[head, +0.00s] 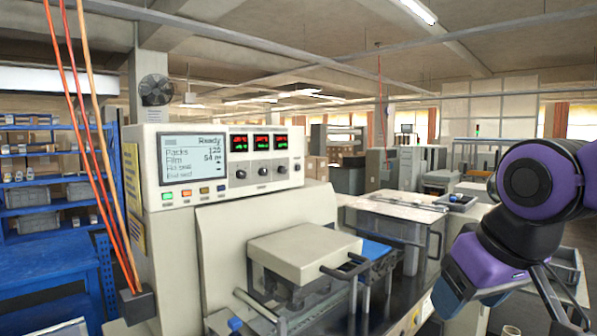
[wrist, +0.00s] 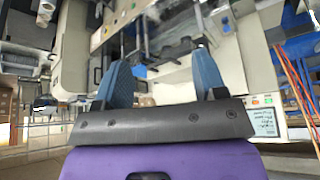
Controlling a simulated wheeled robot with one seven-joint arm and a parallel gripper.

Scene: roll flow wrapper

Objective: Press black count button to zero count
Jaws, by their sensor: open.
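The wrapper's control panel (head: 222,165) stands at the left in the head view. Its screen (head: 193,160) reads "Ready", with a Packs figure that looks like 125 and Film 54 m. My gripper (head: 560,306) is at the lower right, well away from the panel. In the wrist view its two blue fingers (wrist: 164,72) are apart with nothing held, and the screen (wrist: 263,122) shows inverted.
Black knobs (head: 263,171) sit under red-green readouts, right of the screen. A cream sealing housing (head: 305,250) with black handles juts out between my gripper and the panel. Orange cables (head: 88,150) hang at the left. Open air lies above the housing.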

